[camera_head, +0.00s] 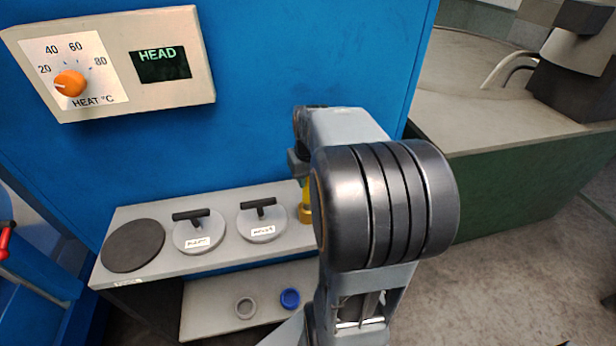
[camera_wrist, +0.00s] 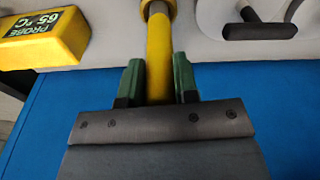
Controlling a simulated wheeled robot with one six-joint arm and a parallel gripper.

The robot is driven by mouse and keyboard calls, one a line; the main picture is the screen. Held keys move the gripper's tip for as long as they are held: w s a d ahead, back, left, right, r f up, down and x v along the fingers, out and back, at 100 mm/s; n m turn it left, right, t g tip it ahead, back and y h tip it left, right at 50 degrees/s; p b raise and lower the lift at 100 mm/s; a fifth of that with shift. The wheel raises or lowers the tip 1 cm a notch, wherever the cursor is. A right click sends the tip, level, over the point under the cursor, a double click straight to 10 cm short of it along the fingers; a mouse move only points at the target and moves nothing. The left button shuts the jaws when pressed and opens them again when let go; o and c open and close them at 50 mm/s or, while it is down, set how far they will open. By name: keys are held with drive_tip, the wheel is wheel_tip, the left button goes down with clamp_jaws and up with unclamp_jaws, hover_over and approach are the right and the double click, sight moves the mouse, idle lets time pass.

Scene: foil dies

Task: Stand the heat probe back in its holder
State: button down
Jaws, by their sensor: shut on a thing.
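My gripper (camera_wrist: 158,80) shows in the wrist view with its two green fingers on either side of the yellow heat probe (camera_wrist: 159,52), shut on its handle. The probe's grey far end meets a yellow ring (camera_wrist: 170,8), which looks like the holder, at the top edge; how deep it sits in the ring I cannot tell. In the head view a strip of the yellow probe (camera_head: 306,187) stands roughly upright above the yellow ring (camera_head: 305,214) on the grey shelf. My arm hides the gripper and part of the probe there.
A yellow box reading PROBE 65 °C (camera_wrist: 45,38) is beside the probe. Two handled lids (camera_head: 199,232) (camera_head: 262,221) and a dark disc (camera_head: 133,246) lie on the shelf (camera_head: 160,270). A blue panel (camera_head: 270,90) stands behind.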

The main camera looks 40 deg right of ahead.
drive_tip(key=shift+f+b, duration=0.45)
drive_tip(key=shift+f, duration=0.2)
drive_tip(key=c, duration=0.8)
unclamp_jaws()
drive_tip(key=shift+r, duration=0.1)
drive_tip(key=r, duration=0.4)
drive_tip(key=s+r, duration=0.1)
drive_tip(key=r, duration=0.8)
drive_tip(key=shift+s+a+r, duration=0.25)
drive_tip(key=shift+s+r, duration=0.05)
